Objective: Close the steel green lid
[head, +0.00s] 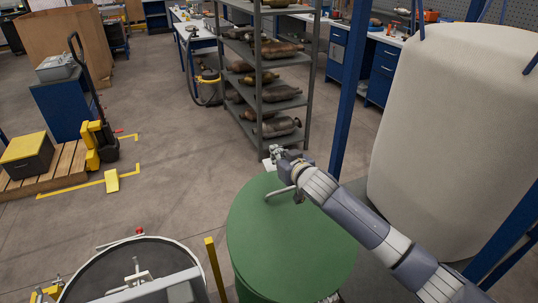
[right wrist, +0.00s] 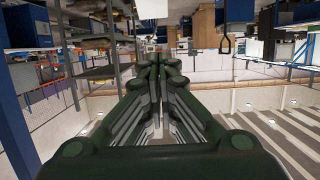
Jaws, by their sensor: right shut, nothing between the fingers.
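The green lid (head: 285,232) is a round steel disc that appears to lie flat on top of a green drum at the bottom centre of the head view. A bent grey handle (head: 279,192) stands on its far part. My right gripper (head: 272,153) is by the lid's far edge, just beyond the handle, with my forearm reaching over the lid's right side. In the right wrist view its dark green fingers (right wrist: 160,62) come together with nothing between them. The lid does not show there. My left gripper is not in view.
A round drum (head: 68,278) with a dark top and metal fittings stands at the lower left, with a yellow post (head: 215,268) beside the green drum. A large white sack (head: 440,135) and blue frame posts (head: 350,90) stand on the right. A shelf (head: 255,85) stands behind.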

